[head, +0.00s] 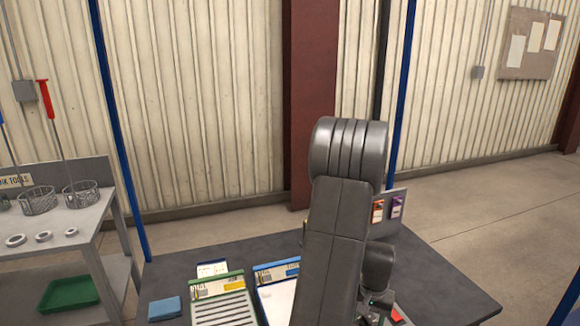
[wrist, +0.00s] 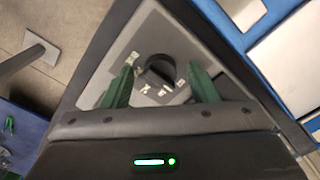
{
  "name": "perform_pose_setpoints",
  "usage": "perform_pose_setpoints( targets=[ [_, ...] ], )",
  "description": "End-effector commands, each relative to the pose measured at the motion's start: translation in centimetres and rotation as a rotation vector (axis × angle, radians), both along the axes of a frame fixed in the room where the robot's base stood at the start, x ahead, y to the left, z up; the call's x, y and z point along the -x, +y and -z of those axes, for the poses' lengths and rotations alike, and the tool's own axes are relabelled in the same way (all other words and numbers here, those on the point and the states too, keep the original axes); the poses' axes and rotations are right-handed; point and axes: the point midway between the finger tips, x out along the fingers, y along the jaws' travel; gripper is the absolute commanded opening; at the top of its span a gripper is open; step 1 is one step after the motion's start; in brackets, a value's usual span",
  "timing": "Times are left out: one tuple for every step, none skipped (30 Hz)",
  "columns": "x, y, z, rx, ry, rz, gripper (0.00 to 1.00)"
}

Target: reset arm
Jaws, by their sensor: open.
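My arm (head: 335,240) stands raised in the middle of the head view, in front of the dark table (head: 450,275). My gripper does not show clearly in the head view. In the wrist view my gripper (wrist: 162,80) has its two green fingers spread well apart. Nothing is held between them. A grey panel with a dark round part and small pale pieces lies beyond the fingertips; I cannot tell how far away it is.
A side table (head: 60,225) holds wire baskets and rings. A green bin (head: 68,293) sits below. Open floor lies right.

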Motion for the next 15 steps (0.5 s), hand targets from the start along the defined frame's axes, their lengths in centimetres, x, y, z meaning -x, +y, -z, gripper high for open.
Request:
perform_pose_setpoints(
  targets=[
    [0.0, 0.0, 0.0, 0.0, 0.0, 0.0, 0.53],
    [0.0, 0.0, 0.0, 0.0, 0.0, 0.0, 0.53],
    [0.0, 0.0, -0.1, 0.0, 0.0, -0.001, 0.53],
    [0.0, 0.0, -0.1, 0.0, -0.001, -0.002, 0.53],
    [0.0, 0.0, -0.2, 0.0, -0.001, -0.004, 0.53],
    [0.0, 0.0, -0.5, 0.0, -0.001, -0.007, 0.53],
    [-0.1, 0.0, -0.7, 0.001, -0.002, -0.01, 0.53],
    [-0.1, 0.0, -0.9, 0.001, -0.002, -0.015, 0.53],
    [-0.1, 0.0, -1.4, 0.001, -0.003, -0.014, 0.53],
    [-0.1, 0.0, -1.8, 0.002, -0.004, -0.014, 0.53],
    [-0.1, 0.0, -2.3, 0.002, -0.004, -0.013, 0.53],
    [-0.1, -0.1, -3.0, 0.002, -0.005, -0.013, 0.53],
    [-0.1, 0.0, -3.5, 0.002, -0.005, -0.013, 0.53],
    [-0.1, -0.1, -4.1, 0.003, -0.005, -0.013, 0.53],
    [-0.1, 0.0, -4.8, 0.002, -0.005, -0.013, 0.53]
  ],
)
